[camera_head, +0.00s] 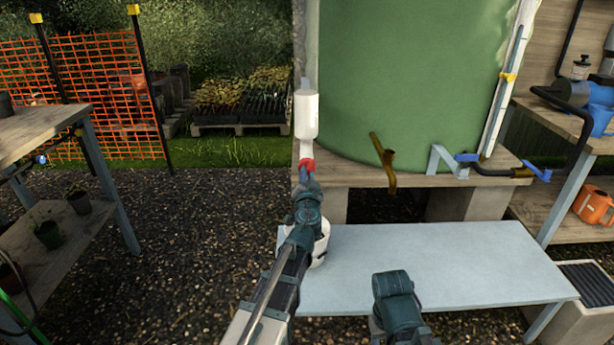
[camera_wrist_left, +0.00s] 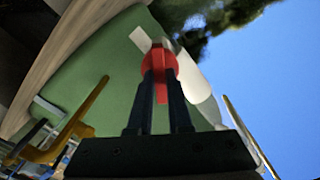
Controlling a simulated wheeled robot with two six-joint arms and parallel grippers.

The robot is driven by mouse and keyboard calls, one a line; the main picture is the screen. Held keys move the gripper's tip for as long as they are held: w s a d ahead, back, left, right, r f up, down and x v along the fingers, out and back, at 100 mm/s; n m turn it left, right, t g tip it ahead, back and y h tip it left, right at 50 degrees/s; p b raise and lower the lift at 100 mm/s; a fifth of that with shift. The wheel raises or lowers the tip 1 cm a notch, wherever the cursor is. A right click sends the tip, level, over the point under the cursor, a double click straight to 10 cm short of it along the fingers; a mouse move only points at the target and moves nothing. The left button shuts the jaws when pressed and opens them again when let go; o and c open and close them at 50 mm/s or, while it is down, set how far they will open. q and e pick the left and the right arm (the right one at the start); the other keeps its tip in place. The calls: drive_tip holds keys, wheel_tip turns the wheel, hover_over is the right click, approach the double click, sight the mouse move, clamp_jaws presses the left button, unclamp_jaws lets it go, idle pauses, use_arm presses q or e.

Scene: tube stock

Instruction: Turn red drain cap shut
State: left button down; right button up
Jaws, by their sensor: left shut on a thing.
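The red drain cap (camera_head: 307,164) is at the lower end of a white upright pipe (camera_head: 306,115), left of the green tank. My left gripper (camera_head: 305,174) reaches up to the cap from below and in front. In the left wrist view, the two dark fingers of my left gripper (camera_wrist_left: 160,82) are shut on the red cap (camera_wrist_left: 161,60), one on each side. A red strip of the cap shows between the fingers. My fingers and wrist partly hide the cap in the head view. Part of my right arm shows at the bottom, but its gripper is not in view.
The green tank (camera_head: 410,75) stands on a wooden base behind a pale blue table (camera_head: 440,262). A brass spout (camera_head: 384,160) sticks out from the tank, right of the pipe. A white bucket (camera_head: 321,245) is below my left wrist. Gravel lies open to the left.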

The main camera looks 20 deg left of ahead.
use_arm(q)
drive_tip(key=m, duration=1)
drive_tip(key=shift+m, duration=0.4)
idle(0.4)
drive_tip(key=c, duration=0.8)
unclamp_jaws()
drive_tip(key=shift+c, duration=0.2)
drive_tip(key=shift+s, duration=0.1)
